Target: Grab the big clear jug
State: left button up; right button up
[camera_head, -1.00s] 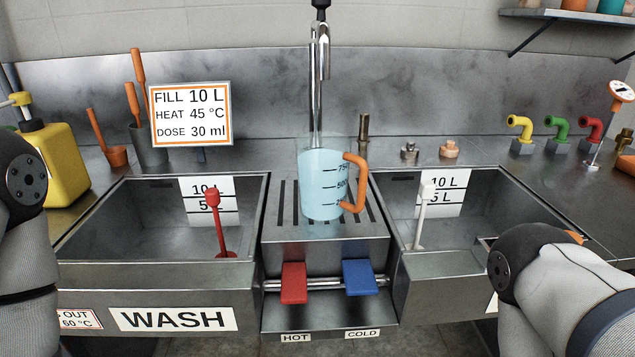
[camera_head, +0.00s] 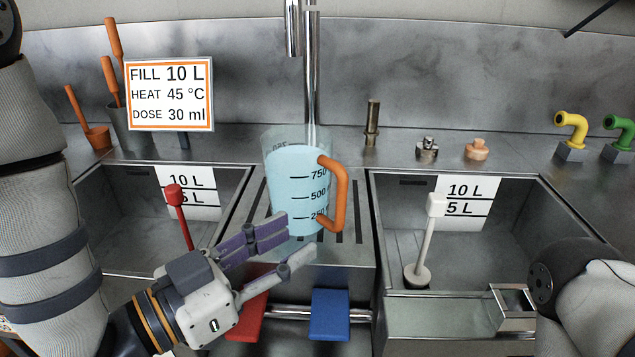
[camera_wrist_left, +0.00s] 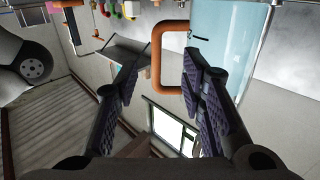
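The big clear jug (camera_head: 292,185) stands upright on the slatted grate between the two basins. It has pale blue sides, black volume marks and an orange handle (camera_head: 341,195) on its right. My left gripper (camera_head: 299,240) is open and empty, in front of the jug's lower part, its fingers pointing right toward the handle side. In the left wrist view the open fingers (camera_wrist_left: 158,68) frame the orange handle (camera_wrist_left: 170,62), with the jug (camera_wrist_left: 228,45) at upper right. Whether a finger touches the jug cannot be told. My right gripper is out of view.
A red plug handle (camera_head: 176,205) stands in the left basin, a white one (camera_head: 432,225) in the right. A red pedal (camera_head: 247,315) and a blue pedal (camera_head: 330,315) sit below the grate. A steel tap (camera_head: 312,75) rises behind the jug. A sign (camera_head: 170,93) stands left.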

aim_at(336, 214)
pick_arm(q)
jog(key=x, duration=0.8)
jog(key=shift+d+r+p, duration=0.25)
jog(key=shift+d+p, duration=0.05)
jog(key=shift+d, duration=0.1)
jog(key=shift+w+d, duration=0.3)
jog(key=shift+w, duration=0.05)
grip_shut()
